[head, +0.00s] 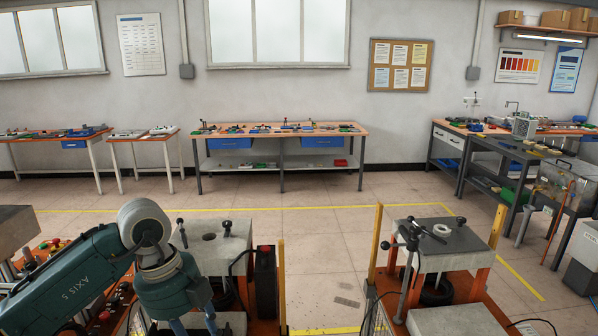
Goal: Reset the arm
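The task names the arm, and a teal arm (70,272) marked "AXIS 5" comes in from the lower left. Its rounded grey joint (144,222) leads to a teal wrist (176,290) that points down. Two pale blue bars (195,326) show under the wrist and are cut off by the bottom edge. I cannot tell whether they belong to my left gripper. No fingertips and no held object show. My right arm and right gripper are not in view.
Two orange-framed stations with grey tops stand close in front, one behind the wrist (212,238) and one at the right (440,245). Open tiled floor (325,250) lies between them. Workbenches with small parts line the back wall (285,130) and the right side (500,150).

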